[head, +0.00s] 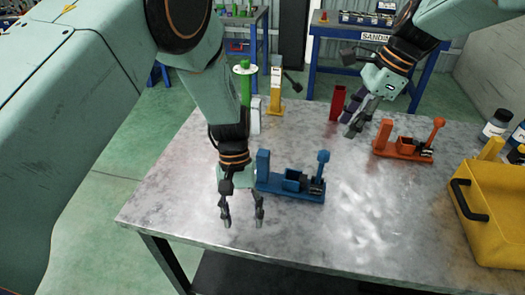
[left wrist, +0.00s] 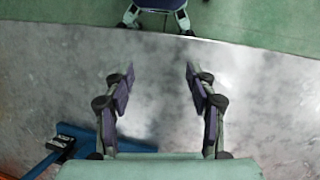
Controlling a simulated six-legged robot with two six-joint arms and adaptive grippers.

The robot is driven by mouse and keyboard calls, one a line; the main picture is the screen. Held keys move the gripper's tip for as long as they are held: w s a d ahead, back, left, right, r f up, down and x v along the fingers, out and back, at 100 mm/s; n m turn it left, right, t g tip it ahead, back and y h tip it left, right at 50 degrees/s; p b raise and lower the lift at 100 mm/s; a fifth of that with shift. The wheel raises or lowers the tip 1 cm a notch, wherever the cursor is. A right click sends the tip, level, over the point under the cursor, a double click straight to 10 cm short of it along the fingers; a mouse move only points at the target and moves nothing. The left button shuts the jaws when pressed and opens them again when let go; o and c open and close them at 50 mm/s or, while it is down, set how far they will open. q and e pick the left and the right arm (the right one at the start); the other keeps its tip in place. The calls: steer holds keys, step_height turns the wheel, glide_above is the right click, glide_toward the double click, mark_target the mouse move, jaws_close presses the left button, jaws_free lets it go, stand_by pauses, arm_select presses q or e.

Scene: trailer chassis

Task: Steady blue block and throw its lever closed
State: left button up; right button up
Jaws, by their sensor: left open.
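The blue block (head: 290,185) sits on the metal table, a long base with a tall post at its left end. Its lever (head: 321,167), with a round blue knob, stands up near the right end. My left gripper (head: 242,215) points down with its fingers spread, empty, in front and to the left of the block, apart from the lever. In the left wrist view, the open fingers (left wrist: 158,75) have bare table between them, and part of the blue block (left wrist: 80,133) shows at lower left, partly hidden. My right gripper (head: 358,118) hangs behind the block to the right; its finger gap is unclear.
An orange lever block (head: 402,148) stands to the right, beside a yellow bin (head: 492,205) and bottles (head: 496,124). A red piece (head: 338,102), a yellow block (head: 274,92) and a green-topped piece (head: 245,82) stand at the back. The front middle of the table (head: 340,235) is clear.

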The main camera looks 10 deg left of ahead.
mark_target(263, 155)
arm_select(q)
steer(key=w+r+t, duration=0.1)
steer(key=w+r, duration=0.1)
steer(key=w, duration=0.3)
steer(key=w+r+m+t+y, duration=0.1)
steer(key=w, duration=0.4)
steer(key=w+d+r+t, duration=0.1)
steer(key=w+r, duration=0.1)
steer(key=w, duration=0.3)
steer(key=shift+d+r+m+t+y, duration=0.1)
steer(key=shift+r+m+t+y, duration=0.2)
steer(key=shift+m+t, duration=0.1)
steer(key=shift+w+r, duration=0.25)
steer(key=shift+w, duration=0.1)
steer(key=shift+d, duration=0.1)
steer(key=shift+s+f, duration=0.1)
steer(key=shift+f, duration=0.3)
steer(key=f, duration=0.5)
steer(key=shift+w+f, duration=0.2)
steer(key=shift+w, duration=0.05)
steer(key=shift+f, duration=0.35)
steer(key=shift+s+f, duration=0.2)
steer(key=shift+f, duration=0.1)
arm_select(e)
steer(key=shift+w, duration=0.1)
arm_select(q)
steer(key=shift+w, duration=0.1)
